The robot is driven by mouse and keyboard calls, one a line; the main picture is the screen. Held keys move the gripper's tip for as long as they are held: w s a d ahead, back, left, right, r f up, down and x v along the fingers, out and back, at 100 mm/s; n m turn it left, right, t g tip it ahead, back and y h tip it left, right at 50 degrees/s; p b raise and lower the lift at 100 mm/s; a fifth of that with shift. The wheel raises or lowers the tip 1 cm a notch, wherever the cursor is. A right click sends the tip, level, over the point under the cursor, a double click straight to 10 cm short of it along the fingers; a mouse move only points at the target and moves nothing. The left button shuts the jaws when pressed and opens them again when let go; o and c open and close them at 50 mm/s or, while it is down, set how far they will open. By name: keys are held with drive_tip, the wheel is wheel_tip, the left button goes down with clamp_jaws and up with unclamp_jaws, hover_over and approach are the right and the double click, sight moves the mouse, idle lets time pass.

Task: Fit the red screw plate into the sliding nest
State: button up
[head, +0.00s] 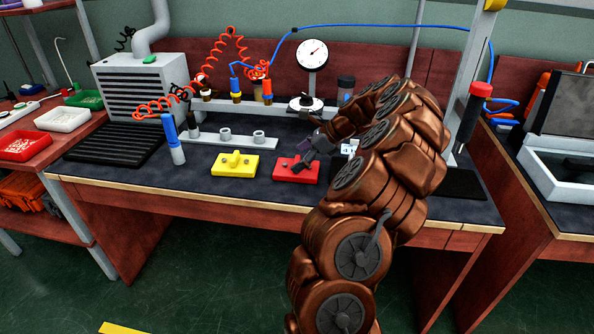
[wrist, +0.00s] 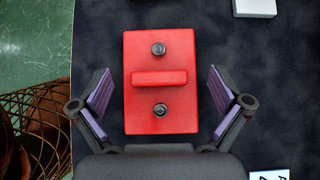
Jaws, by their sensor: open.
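The red screw plate (head: 297,171) lies flat on the dark bench mat near the front edge. In the wrist view the red plate (wrist: 160,110) shows a raised red bar across its middle and two dark screws, one on each side of the bar. My gripper (head: 305,155) is low above the plate. In the wrist view its purple-padded fingers stand spread to the left and right of the plate, apart from its sides, with nothing between them gripped. I cannot make out the sliding nest for certain in either view.
A yellow plate (head: 235,164) lies left of the red one. Behind them is a grey rail (head: 205,137) with round sockets.

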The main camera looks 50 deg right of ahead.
sight(297, 160)
drive_tip(key=x, duration=0.3)
drive_tip(key=shift+w+a+f, duration=0.1)
drive_tip(key=shift+a+f, duration=0.1)
drive_tip(key=shift+f, duration=0.2)
drive_tip(key=c, duration=1)
drive_tip(key=shift+r, duration=0.1)
drive_tip(key=shift+d+r, duration=0.15)
drive_tip(key=shift+r, duration=1.6)
drive_tip(key=s+a, duration=0.3)
drive_tip(key=s, duration=0.1)
drive_tip(key=s+a+r, duration=0.1)
drive_tip(key=s+a, duration=0.6)
drive_tip(key=s, duration=0.1)
drive_tip(key=shift+s+a+r, duration=0.15)
drive_tip(key=shift+a+r, duration=0.05)
drive_tip(key=shift+a, duration=0.05)
